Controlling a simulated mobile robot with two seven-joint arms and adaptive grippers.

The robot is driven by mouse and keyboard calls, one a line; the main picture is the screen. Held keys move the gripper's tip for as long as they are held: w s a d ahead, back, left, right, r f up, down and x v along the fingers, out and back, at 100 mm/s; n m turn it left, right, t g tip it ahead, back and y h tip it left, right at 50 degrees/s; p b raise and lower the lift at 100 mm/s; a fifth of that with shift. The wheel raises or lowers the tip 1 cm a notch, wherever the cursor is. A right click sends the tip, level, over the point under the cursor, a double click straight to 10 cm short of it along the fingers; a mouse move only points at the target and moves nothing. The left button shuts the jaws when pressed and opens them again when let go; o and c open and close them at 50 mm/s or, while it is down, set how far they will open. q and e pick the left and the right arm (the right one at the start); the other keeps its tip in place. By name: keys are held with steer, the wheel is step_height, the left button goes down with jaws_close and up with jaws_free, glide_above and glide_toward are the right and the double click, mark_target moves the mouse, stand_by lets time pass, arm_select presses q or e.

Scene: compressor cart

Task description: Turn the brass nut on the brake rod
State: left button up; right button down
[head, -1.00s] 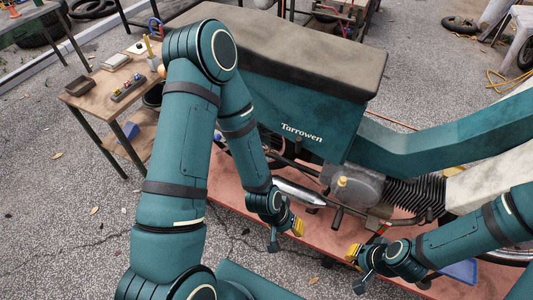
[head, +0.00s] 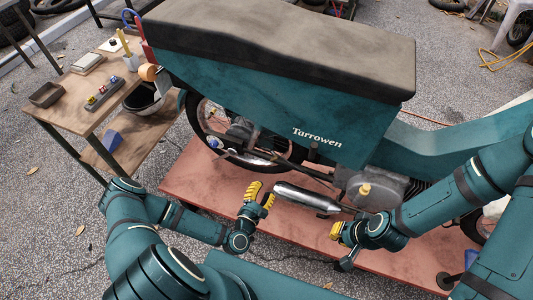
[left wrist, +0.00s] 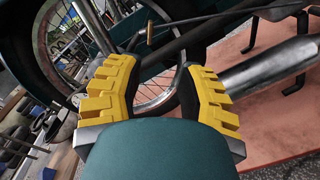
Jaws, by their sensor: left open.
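The teal motorbike marked Tarrowen (head: 318,138) stands on a reddish platform. My left gripper (head: 261,194) is open and empty, left of the silver exhaust (head: 305,197), pointing toward the rear wheel (head: 200,125). In the left wrist view its two yellow-padded fingers (left wrist: 158,75) are apart, with the spoked wheel (left wrist: 152,88) and a thin dark rod (left wrist: 220,18) beyond them. I cannot tell whether this is the brake rod.
The exhaust (left wrist: 270,75) lies close right of my left gripper. The reddish platform (head: 190,180) has bare room at its left end. A wooden side table (head: 68,82) with a tray, small coloured parts and tools stands at the left. A brass-coloured cap (head: 365,189) sits on the engine.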

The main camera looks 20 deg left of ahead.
mark_target(273, 160)
arm_select(q)
steer(key=shift+n+y, duration=0.5)
steer(key=w, duration=0.4)
steer(key=w+b, duration=0.1)
steer(key=w, duration=0.8)
steer(key=shift+w+a, duration=0.25)
steer(key=shift+w, duration=0.15)
steer(key=shift+c, duration=0.3)
jaws_close()
steer(key=shift+r, duration=0.1)
